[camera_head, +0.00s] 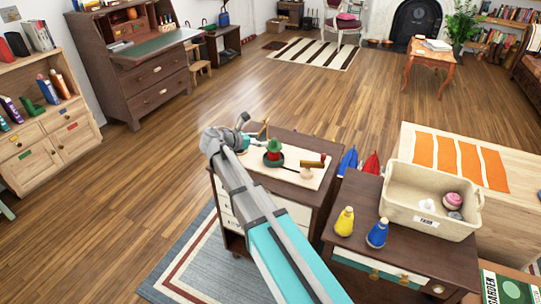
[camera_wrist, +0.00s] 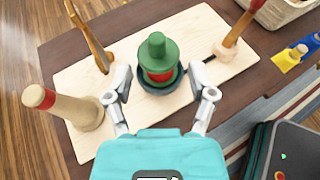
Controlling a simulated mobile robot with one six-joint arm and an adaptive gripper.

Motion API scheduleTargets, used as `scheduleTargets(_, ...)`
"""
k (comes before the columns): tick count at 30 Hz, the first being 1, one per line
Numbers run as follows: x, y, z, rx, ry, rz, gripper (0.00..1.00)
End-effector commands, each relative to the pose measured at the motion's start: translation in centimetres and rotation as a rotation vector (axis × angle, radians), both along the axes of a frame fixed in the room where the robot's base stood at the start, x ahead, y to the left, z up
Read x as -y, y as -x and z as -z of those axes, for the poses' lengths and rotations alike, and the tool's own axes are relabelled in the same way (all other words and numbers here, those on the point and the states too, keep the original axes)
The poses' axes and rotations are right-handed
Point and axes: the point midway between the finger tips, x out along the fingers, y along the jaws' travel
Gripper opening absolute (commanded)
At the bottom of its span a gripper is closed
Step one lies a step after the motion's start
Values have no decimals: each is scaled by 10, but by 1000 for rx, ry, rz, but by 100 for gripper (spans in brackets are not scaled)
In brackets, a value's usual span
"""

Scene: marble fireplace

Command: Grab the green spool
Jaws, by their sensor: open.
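The green spool (camera_wrist: 158,52) stands upright in the wrist view, with a green top over a red lower part. It sits in a dark round dish (camera_wrist: 160,84) on a pale wooden board (camera_wrist: 195,27). It also shows in the head view (camera_head: 274,146), on the board on a dark brown cabinet. My gripper (camera_wrist: 160,92) is open and empty. Its two fingers stand apart at the near left and near right of the dish, with the spool ahead between them. In the head view my gripper (camera_head: 243,134) is at the board's left side, left of the spool.
Close around are a wooden peg (camera_wrist: 78,110), a slim wooden tool (camera_wrist: 90,38) and a red-tipped wooden handle (camera_wrist: 233,30). A bin (camera_head: 425,212) and yellow (camera_head: 344,221) and blue (camera_head: 377,234) bottles stand to the right.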

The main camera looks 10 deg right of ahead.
Motion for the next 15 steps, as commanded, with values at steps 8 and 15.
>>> scheduleTargets(8, 23, -11, 12, -1, 0, 0, 72)
scheduleTargets(15, 25, -12, 11, -1, 0, 0, 72)
